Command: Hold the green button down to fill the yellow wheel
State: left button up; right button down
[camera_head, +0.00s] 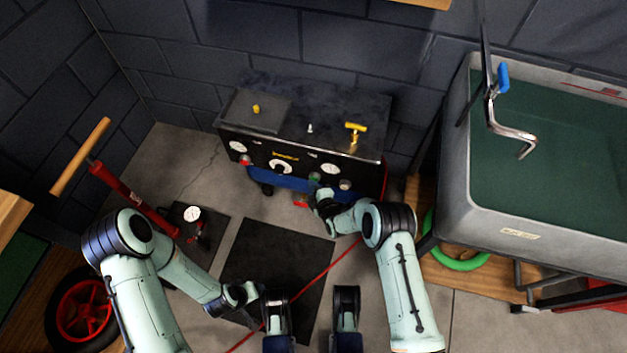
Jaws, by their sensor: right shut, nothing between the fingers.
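The black machine (262,150) stands against the back wall, with gauges, knobs and coloured buttons on its front. A green button (314,177) shows small at the right part of this front. My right gripper (318,190) is shut and empty, its tips at or very close to the green button. I cannot tell whether it touches or presses it. My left gripper (250,292) hangs low over the dark floor mat, far from the machine; its fingers are too small and dark to read. I see no yellow wheel.
A red-rimmed wheel (86,312) lies at the lower left. A red floor pump (125,193) with a wooden handle stands left. A grey sink (455,205) is at the right, with a green ring (455,262) below it. A red hose (312,283) crosses the mat (270,250).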

jog(key=shift+s+a+p, duration=0.2)
jog(key=shift+s+p, duration=0.3)
jog(key=shift+s, duration=0.3)
jog(key=s+p, duration=0.1)
jog(key=s+a, duration=0.1)
jog(key=s, duration=0.1)
jog(key=s+p, duration=0.1)
jog(key=shift+s+a+p, duration=0.3)
jog(key=shift+s+p, duration=0.05)
jog(key=shift+s, duration=0.1)
